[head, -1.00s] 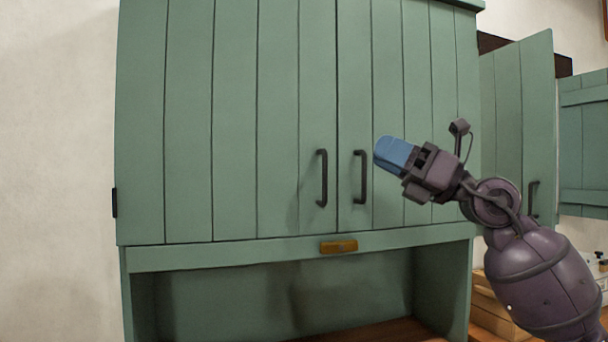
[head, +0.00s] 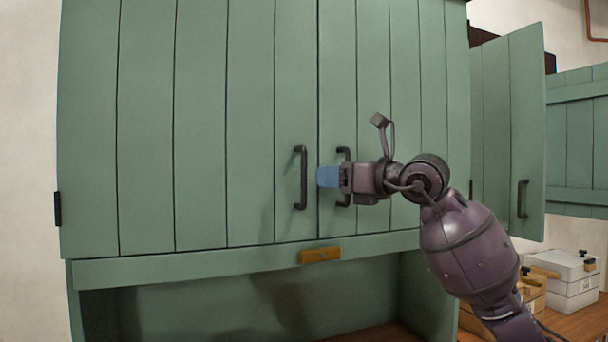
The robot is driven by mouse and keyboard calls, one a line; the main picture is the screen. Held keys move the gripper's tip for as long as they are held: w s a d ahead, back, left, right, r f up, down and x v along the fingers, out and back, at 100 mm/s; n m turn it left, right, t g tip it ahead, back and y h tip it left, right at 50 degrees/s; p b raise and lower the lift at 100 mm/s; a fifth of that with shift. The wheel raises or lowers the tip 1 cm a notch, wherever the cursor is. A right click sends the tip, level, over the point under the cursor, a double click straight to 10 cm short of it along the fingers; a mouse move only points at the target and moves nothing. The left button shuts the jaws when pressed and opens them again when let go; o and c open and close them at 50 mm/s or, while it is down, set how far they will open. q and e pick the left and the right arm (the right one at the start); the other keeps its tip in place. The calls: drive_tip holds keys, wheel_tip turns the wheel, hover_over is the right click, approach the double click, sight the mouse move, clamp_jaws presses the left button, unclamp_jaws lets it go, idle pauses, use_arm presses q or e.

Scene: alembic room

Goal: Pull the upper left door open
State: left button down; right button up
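The upper left door (head: 200,130) is a green planked cabinet door, closed flush beside the upper right door (head: 385,90). Its dark vertical handle (head: 302,178) is near its right edge. The right door's handle (head: 343,155) is partly hidden behind my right gripper. My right gripper (head: 322,177) comes in from the right, with its blue fingertips pointing left, a little to the right of the left door's handle and apart from it in the picture. The fingers are seen from the side, so their gap does not show. My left gripper is out of view.
A yellow-brown label plate (head: 320,255) sits on the rail below the doors, above an open niche. At right, another green cabinet door (head: 512,130) stands open. White boxes (head: 568,280) and a wooden box (head: 530,295) stand on the wooden counter.

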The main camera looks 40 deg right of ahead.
sight(304, 201)
drive_tip(key=x, duration=0.6)
drive_tip(key=shift+w+a+p, duration=0.15)
drive_tip(key=shift+w+p, duration=0.2)
clamp_jaws()
